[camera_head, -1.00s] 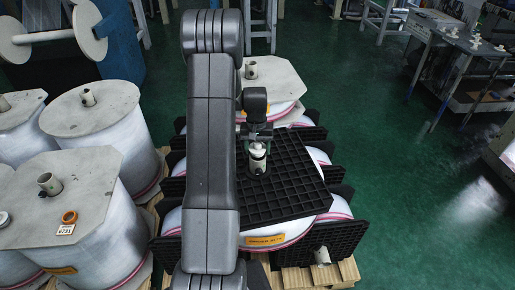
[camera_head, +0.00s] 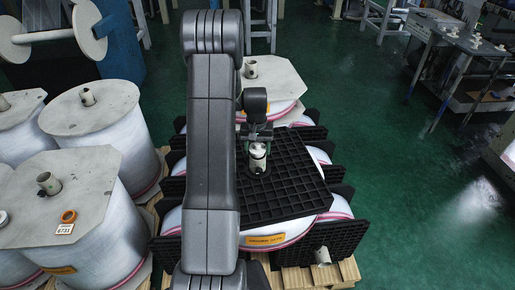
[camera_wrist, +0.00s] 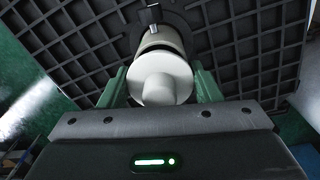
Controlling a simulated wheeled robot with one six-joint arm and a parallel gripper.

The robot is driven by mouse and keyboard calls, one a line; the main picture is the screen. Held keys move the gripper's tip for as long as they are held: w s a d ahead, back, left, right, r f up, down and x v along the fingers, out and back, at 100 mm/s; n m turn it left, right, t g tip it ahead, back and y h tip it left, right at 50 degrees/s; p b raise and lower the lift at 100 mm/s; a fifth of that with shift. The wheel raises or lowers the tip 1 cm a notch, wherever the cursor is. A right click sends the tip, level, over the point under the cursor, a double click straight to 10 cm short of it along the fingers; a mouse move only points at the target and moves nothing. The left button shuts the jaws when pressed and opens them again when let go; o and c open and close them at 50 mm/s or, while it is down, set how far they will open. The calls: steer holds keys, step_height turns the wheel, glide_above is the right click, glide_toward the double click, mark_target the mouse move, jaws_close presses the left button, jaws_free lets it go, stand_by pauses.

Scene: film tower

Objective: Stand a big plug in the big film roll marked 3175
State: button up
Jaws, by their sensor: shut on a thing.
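My gripper (camera_head: 257,143) is shut on a white plug (camera_head: 258,152), over the black grid board (camera_head: 292,200). In the wrist view, the plug (camera_wrist: 163,75) sits between the green fingers (camera_wrist: 160,88), its rounded end towards the camera. The plug's far end meets a dark round opening in the board; I cannot tell how deep it sits. A big white film roll (camera_head: 290,232) lies under the board, with an orange label (camera_head: 265,240) too small to read surely.
A covered roll (camera_head: 272,78) stands behind. Green floor (camera_head: 420,190) is clear at right. A table (camera_head: 455,40) stands back right.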

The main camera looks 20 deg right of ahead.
steer(key=shift+f, duration=0.15)
steer(key=o, duration=1)
steer(key=shift+o, duration=0.2)
step_height(320, 180, up, 14)
steer(key=shift+a+b, duration=0.15)
steer(key=shift+b, duration=0.25)
steer(key=shift+w+f, duration=0.1)
steer(key=shift+f, duration=0.05)
step_height(320, 180, down, 14)
steer(key=shift+r+p, duration=0.1)
steer(key=shift+p, duration=0.3)
steer(key=shift+d+r, duration=0.2)
steer(key=shift+r, duration=0.15)
